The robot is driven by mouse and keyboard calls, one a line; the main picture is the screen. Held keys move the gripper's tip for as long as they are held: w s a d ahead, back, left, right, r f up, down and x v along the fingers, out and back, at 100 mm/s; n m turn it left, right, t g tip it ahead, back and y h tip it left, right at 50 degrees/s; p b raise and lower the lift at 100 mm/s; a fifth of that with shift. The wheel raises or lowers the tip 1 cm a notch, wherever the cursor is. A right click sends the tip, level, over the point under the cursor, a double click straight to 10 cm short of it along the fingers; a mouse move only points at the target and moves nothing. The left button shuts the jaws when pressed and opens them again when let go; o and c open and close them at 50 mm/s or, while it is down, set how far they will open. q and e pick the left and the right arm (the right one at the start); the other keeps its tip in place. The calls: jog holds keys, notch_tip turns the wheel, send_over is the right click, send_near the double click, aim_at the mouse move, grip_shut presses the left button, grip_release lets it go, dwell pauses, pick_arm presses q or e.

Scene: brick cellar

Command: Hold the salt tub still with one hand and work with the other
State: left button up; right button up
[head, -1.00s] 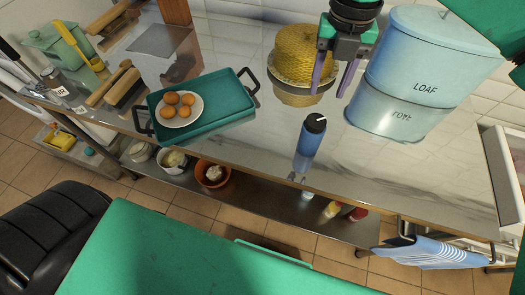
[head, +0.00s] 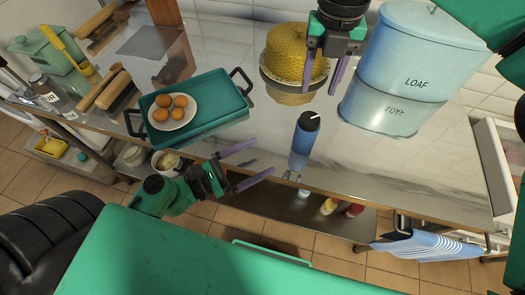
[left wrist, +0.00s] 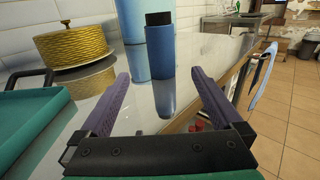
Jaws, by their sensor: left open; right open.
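The salt tub, which I take to be the blue cylinder with a black cap (head: 304,146), stands upright near the counter's front edge. It also shows in the left wrist view (left wrist: 160,53), ahead and between the finger lines. My left gripper (head: 264,157) is open, to the left of the tub, its fingers pointing towards it with a gap. My left fingers also show in the left wrist view (left wrist: 158,75), with nothing between them. My right gripper (head: 320,90) is open and empty, pointing down behind the tub, in front of the yellow woven cake-like thing (head: 286,55).
A teal tray (head: 215,105) with a plate of eggs (head: 171,112) is left of the tub. A pale blue LOAF bin (head: 415,60) stands behind right. A striped cloth (head: 430,249) hangs at the front right. The counter (head: 400,155) right of the tub is clear.

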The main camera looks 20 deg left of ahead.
aim_at(296, 140)
pick_arm(q)
jog(key=shift+w+d+r, duration=0.1)
jog(key=shift+d, duration=0.2)
jog(key=x, duration=1.4)
jog(key=c, duration=1.5)
